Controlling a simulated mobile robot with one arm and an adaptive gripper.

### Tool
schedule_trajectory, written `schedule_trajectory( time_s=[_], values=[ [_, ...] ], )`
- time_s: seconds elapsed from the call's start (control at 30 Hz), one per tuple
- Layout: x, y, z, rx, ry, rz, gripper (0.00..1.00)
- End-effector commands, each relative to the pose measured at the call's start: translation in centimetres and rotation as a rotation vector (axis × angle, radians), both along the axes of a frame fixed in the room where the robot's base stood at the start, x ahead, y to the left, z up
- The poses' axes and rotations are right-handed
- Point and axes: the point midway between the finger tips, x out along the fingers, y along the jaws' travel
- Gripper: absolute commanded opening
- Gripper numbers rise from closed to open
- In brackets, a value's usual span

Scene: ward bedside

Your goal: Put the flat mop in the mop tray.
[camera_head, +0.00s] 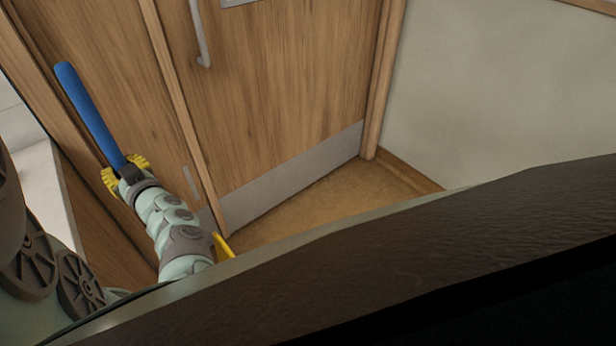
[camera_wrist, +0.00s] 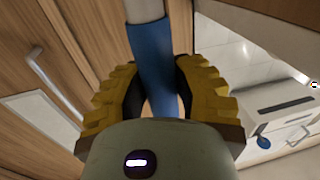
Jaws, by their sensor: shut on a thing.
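The flat mop shows only as its handle, a blue grip (camera_head: 88,112) that slants up and left from my gripper (camera_head: 124,172) in the head view. My gripper's yellow-padded fingers are shut around this blue grip. In the wrist view the blue grip (camera_wrist: 151,52) lies between the two fingers, and a pale grey pole (camera_wrist: 144,10) continues from it at the top edge. The mop's head is not in view. I see no mop tray in either view.
A wooden door (camera_head: 275,85) with a metal kick plate (camera_head: 290,178) stands behind my arm. A plain wall (camera_head: 490,90) is to the right. A small yellow piece (camera_head: 222,246) shows beside my arm. In the wrist view a white cabinet (camera_wrist: 285,115) stands at right.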

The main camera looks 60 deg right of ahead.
Motion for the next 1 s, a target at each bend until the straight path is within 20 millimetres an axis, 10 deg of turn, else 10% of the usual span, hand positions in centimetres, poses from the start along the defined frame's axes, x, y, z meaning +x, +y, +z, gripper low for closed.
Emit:
schedule_trajectory(
  time_s=[0.7, 0.73, 1.0],
  values=[
    [0.0, 0.0, -3.5, 0.001, -0.005, -0.001, 0.00],
    [0.0, 0.0, -3.5, 0.001, -0.004, 0.000, 0.29],
    [0.0, 0.0, -3.5, 0.002, -0.002, 0.000, 0.56]
  ],
)
